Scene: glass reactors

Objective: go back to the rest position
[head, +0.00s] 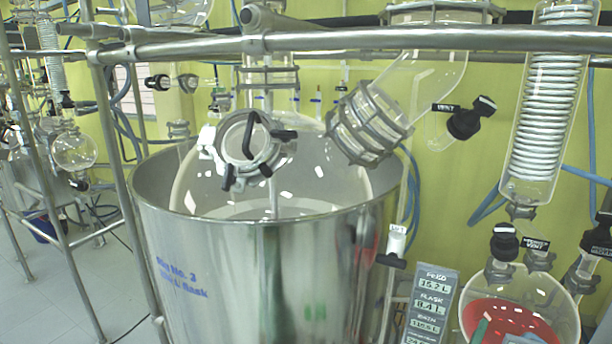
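Neither of my grippers shows in the head view, and no part of my arms can be made out. A large steel vessel (260,265) with blue lettering on its side stands in the middle. A clear glass flask (325,165) sits inside it. A round port with a clamped lid (248,150) and black handles faces me on the flask. A small white piece (208,143) sits at the port's left edge; what it is I cannot tell.
A steel rail (350,40) crosses above the vessel, with an upright post (130,200) at left. A glass coil condenser (545,110) hangs at right above a receiver flask (545,290) holding red liquid. A grey readout panel (430,305) stands between. Floor (45,290) shows at lower left.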

